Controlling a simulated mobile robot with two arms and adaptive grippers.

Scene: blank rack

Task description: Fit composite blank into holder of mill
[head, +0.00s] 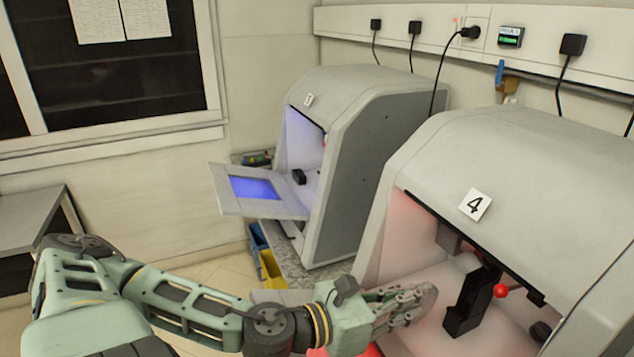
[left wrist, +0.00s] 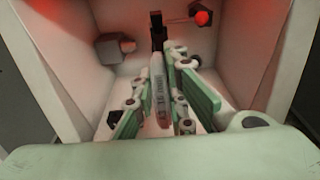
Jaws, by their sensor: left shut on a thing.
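My left gripper (head: 402,303) reaches in at the open front of the mill marked 4 (head: 530,150). In the left wrist view my left gripper (left wrist: 158,105) is shut on the composite blank (left wrist: 160,85), a pale grey piece seen nearly edge-on with small print on it. The black holder (head: 468,308) stands inside the mill, just right of the fingertips in the head view. In the left wrist view the holder (left wrist: 157,32) shows straight beyond the blank; whether they touch I cannot tell. A lever with a red knob (head: 500,291) is beside the holder. My right gripper is not in view.
A second mill (head: 365,140) stands to the left with its door (head: 255,190) down and blue light inside. Yellow (head: 271,270) and blue (head: 258,240) bins stand below it. The mill's side walls (left wrist: 75,65) flank my left gripper, lit red inside.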

